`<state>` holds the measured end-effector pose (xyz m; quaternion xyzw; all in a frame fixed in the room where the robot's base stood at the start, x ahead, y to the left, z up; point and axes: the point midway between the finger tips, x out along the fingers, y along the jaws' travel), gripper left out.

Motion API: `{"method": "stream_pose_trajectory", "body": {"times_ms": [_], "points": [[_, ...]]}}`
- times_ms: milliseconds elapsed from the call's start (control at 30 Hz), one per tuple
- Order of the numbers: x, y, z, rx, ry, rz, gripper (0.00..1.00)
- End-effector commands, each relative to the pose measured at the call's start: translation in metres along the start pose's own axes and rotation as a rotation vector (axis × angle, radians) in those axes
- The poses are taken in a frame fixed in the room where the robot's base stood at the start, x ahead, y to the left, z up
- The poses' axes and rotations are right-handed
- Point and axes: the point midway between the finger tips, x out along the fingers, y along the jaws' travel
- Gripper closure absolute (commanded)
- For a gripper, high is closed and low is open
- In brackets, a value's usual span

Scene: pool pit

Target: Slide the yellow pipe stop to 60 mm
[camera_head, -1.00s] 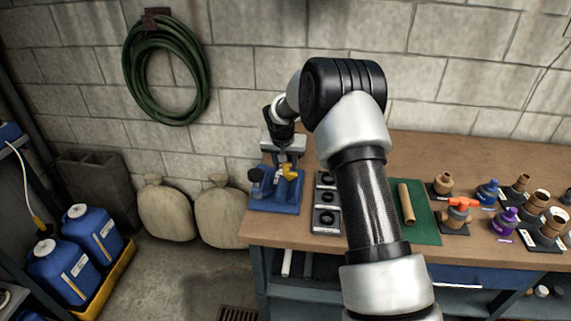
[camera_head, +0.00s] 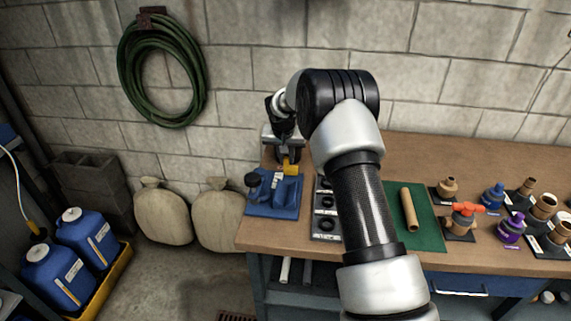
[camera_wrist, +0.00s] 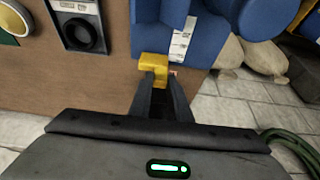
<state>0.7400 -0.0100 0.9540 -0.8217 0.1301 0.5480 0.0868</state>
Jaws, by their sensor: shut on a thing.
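The yellow pipe stop (camera_wrist: 153,64) sits on the blue fixture (camera_wrist: 146,22) beside a white scale strip (camera_wrist: 181,38) with dark marks. My gripper (camera_wrist: 160,78) is shut on the stop at its near end in the wrist view. The scale's figures are too small to read. In the head view the yellow stop (camera_head: 290,169) shows at the back of the blue fixture (camera_head: 270,208), with my gripper (camera_head: 288,158) just above it. The white scale (camera_head: 276,180) lies to the left of the stop. My arm hides part of the bench.
A black block with round sockets (camera_head: 325,222) stands close right of the fixture. A tan pipe (camera_head: 409,209) lies on a green mat (camera_head: 428,228). Several fittings and valves (camera_head: 465,212) stand at the right. The block wall is close behind the fixture.

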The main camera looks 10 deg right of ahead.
Motion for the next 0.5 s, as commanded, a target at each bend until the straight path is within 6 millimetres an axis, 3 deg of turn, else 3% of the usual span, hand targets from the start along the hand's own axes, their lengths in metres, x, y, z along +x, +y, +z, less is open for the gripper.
{"method": "stream_pose_trajectory", "body": {"times_ms": [267, 300, 400, 500], "points": [[0.001, -0.0006, 0.0006, -0.001, -0.004, 0.0, 1.0], [0.001, -0.0006, 0.0006, -0.001, -0.004, 0.0, 0.81], [0.0009, -0.0005, 0.0005, 0.0, -0.004, 0.0, 0.64], [0.001, -0.0004, 0.0005, 0.0, -0.004, 0.0, 0.64]]}}
